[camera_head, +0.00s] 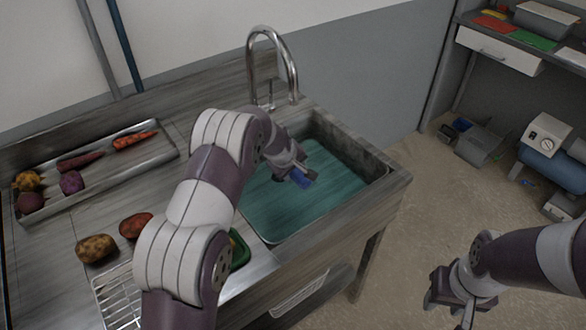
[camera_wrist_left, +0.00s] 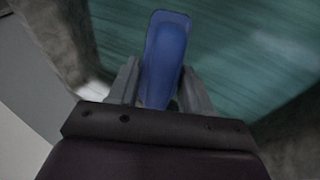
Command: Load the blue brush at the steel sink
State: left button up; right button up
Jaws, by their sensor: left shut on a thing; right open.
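The blue brush (camera_head: 301,179) is held by my left gripper (camera_head: 294,172) over the steel sink (camera_head: 376,167), whose basin shows a teal water surface (camera_head: 330,190). In the left wrist view the brush (camera_wrist_left: 165,58) stands between the two fingers of my left gripper (camera_wrist_left: 160,88), which are shut on it. Whether the brush touches the water cannot be told. My right gripper (camera_head: 452,300) is open and empty, out over the floor at the lower right, well away from the sink.
A tall faucet (camera_head: 288,62) rises behind the basin. A long tray (camera_head: 100,172) of vegetables lies at the left, with a brown potato (camera_head: 96,248) and a red vegetable (camera_head: 135,224) on the counter. A wire rack (camera_head: 118,298) and a green tray (camera_head: 240,252) are partly behind my left arm.

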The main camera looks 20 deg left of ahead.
pick_arm(q)
notch_tip(320, 180, up, 11)
jog(key=p, duration=0.9)
dwell(1.9)
notch_tip(320, 180, up, 4)
jog(key=p, duration=0.3)
jog(key=shift+r, duration=0.1)
dwell(0.7)
